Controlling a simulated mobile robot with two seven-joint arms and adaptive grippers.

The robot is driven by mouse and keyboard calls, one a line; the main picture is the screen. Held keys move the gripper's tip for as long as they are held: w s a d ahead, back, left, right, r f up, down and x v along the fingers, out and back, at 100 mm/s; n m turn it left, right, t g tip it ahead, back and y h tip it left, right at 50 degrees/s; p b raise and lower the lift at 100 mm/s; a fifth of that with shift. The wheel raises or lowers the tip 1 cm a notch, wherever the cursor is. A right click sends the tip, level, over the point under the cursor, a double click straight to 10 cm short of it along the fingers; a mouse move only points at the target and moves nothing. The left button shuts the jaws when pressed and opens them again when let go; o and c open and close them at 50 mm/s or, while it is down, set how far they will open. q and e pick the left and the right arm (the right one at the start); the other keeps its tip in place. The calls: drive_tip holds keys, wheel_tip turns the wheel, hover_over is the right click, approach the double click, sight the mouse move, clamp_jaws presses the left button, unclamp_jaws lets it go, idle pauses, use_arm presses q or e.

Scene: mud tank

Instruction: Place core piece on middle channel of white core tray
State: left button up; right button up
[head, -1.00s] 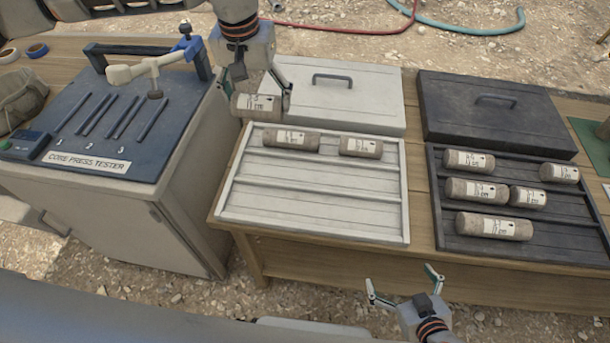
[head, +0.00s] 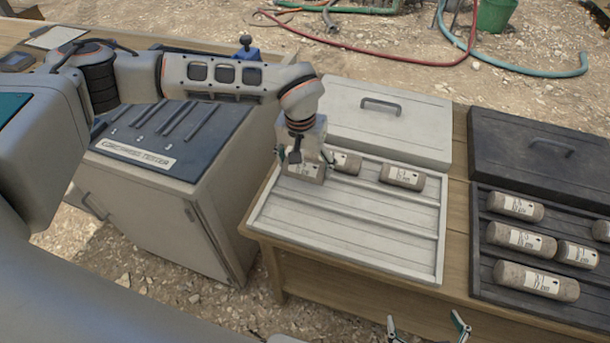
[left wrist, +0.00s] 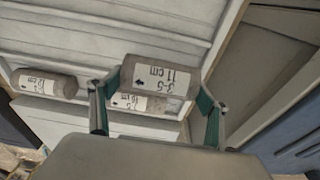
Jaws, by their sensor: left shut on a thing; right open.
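My left gripper (head: 305,160) is shut on a grey-brown core piece (head: 305,174) with a white label. It holds the piece over the left end of the white core tray (head: 345,228). Two other cores lie in the tray's back channel: one (head: 347,163) partly hidden behind the gripper, one (head: 402,177) further right. The middle and front channels look empty. My right gripper (head: 427,326) is open and empty at the bottom edge, mostly out of frame.
A white lid (head: 385,125) with a handle lies behind the white tray. A dark tray (head: 485,273) with several cores and a dark lid (head: 540,160) stand to the right. The core press tester (head: 165,185) stands to the left, under my left arm.

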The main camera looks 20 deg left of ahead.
sight(305, 176)
use_arm(q)
drive_tip(key=shift+f, duration=2.05)
drive_tip(key=shift+f, duration=0.1)
drive_tip(key=o, duration=1.6)
drive_tip(key=shift+f, duration=0.1)
drive_tip(key=shift+o, duration=0.2)
drive_tip(key=r, duration=0.4)
drive_tip(key=s+r, duration=0.1)
drive_tip(key=r, duration=0.3)
drive_tip(key=s+r, duration=0.1)
drive_tip(key=r, duration=0.3)
drive_tip(key=shift+r, duration=0.1)
